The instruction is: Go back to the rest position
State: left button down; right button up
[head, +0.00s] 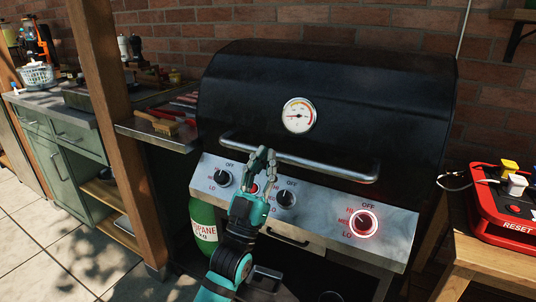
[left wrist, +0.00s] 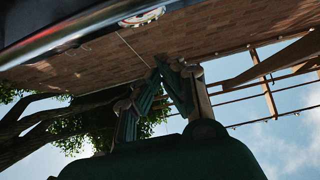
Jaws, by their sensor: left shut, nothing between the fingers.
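My left gripper (head: 264,152) is teal and grey and stands upright in front of the grill's control panel (head: 325,211). The black grill lid (head: 370,105) is down. The left knob (head: 221,178) and middle knob (head: 286,198) are unlit. The right knob (head: 363,222) has a glowing red ring. My right gripper is not in view.
A green propane bottle (head: 203,225) stands below the panel at left. A wooden post (head: 118,130) and a side shelf with a brush (head: 163,125) are left of the grill. A red box (head: 500,210) marked RESET sits on a wooden table (head: 480,262) at right.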

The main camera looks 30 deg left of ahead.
pick_arm(q)
jog(key=v, duration=0.8)
jog(key=shift+w+f+b, duration=0.15)
jog(key=shift+f+b, duration=0.2)
jog(key=shift+f, duration=0.2)
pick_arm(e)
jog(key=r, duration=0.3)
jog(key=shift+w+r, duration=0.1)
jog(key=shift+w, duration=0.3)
